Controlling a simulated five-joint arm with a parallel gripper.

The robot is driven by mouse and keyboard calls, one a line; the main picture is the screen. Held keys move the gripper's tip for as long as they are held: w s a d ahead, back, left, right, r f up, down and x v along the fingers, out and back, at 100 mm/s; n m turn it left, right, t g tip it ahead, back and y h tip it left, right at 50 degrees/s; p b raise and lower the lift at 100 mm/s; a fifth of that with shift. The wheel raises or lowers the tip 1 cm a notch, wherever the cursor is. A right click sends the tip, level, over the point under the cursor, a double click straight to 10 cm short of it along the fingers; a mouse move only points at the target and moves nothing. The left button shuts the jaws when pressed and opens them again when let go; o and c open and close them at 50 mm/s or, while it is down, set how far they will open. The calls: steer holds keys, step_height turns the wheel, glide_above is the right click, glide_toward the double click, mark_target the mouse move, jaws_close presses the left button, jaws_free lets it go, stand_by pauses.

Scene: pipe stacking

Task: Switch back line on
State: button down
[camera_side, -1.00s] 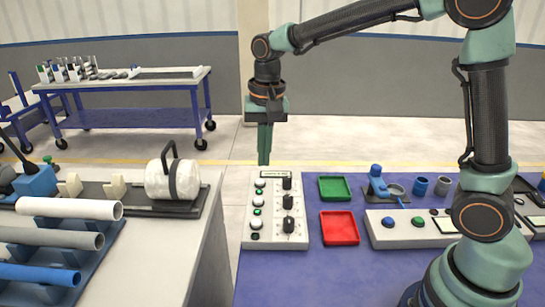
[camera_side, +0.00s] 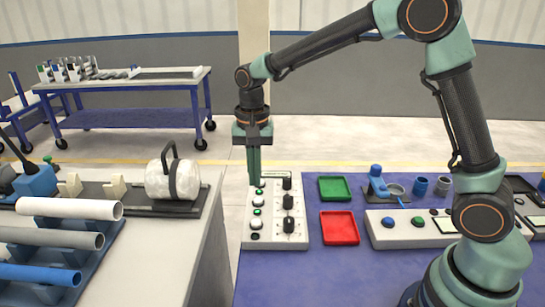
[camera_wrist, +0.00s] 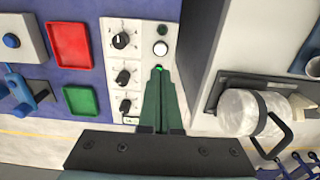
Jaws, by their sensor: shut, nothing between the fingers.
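A white control panel (camera_side: 275,240) stands at the left end of the blue table. It has three black rotary knobs in a column on the right, the far one (camera_side: 287,183), the middle one (camera_side: 288,202) and the near one (camera_side: 289,224). White round buttons with small lamps run down its left side. The upper two lamps glow green and the nearest lamp (camera_side: 255,236) looks dark. My gripper (camera_side: 254,183) is shut and empty, pointing down at the far left of the panel by the far button; contact cannot be told. In the wrist view its fingertips (camera_wrist: 158,72) hide part of the button column.
A green tray (camera_side: 335,188) and a red tray (camera_side: 340,228) lie right of the panel. A grey bench with pipes (camera_side: 70,208) and a white cylinder with a handle (camera_side: 172,181) is on the left, across a gap.

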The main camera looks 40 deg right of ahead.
mark_target(258, 222)
step_height(258, 222, down, 11)
stand_by(0.4)
steer(key=shift+s+f, duration=0.15)
steer(key=shift+f, duration=0.95)
step_height(258, 222, up, 15)
steer(key=shift+w, duration=0.45)
